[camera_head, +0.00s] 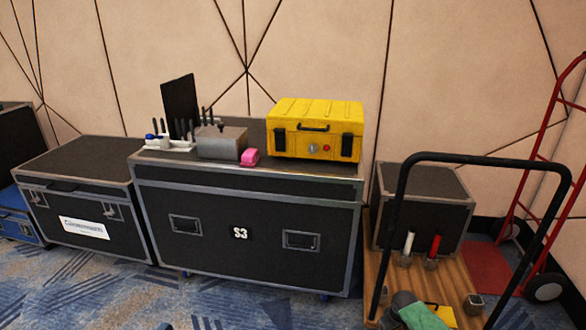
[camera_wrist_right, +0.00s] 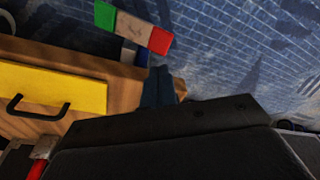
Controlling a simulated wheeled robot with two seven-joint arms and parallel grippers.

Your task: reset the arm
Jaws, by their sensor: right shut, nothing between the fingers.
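In the right wrist view, my right gripper (camera_wrist_right: 160,86) shows as two dark fingers close together, shut with nothing between them. It points over the edge of a wooden surface, with blue carpet beyond. A dark body fills the bottom of that view. My left gripper is not seen in the head view, and neither arm can be clearly made out there.
Black road cases (camera_head: 247,210) stand along the wall; one bears a yellow case (camera_head: 316,118), a pink item (camera_head: 250,157) and tools. A cart (camera_head: 377,275) with a black handle stands right. The wrist view shows a yellow case (camera_wrist_right: 60,88) and a green-white-red item (camera_wrist_right: 133,27).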

